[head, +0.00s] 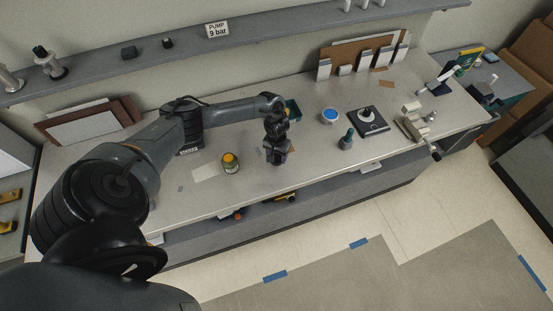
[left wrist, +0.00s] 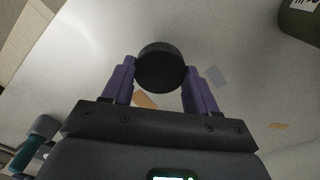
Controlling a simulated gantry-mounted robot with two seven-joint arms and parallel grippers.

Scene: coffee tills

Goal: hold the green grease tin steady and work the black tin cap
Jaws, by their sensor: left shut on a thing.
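The olive-green grease tin (head: 230,168) stands upright on the bench, left of my left gripper, with a yellow-orange top showing and no black cap on it. Part of its dark green side, with a white label, shows at the upper right corner of the left wrist view (left wrist: 302,22). My left gripper (head: 279,159) points down over the bench. In the left wrist view its purple fingers (left wrist: 160,78) are shut on the round black tin cap (left wrist: 160,66), apart from the tin. The cap is hard to make out in the head view. My right gripper is not in view.
The bench's front edge is close.

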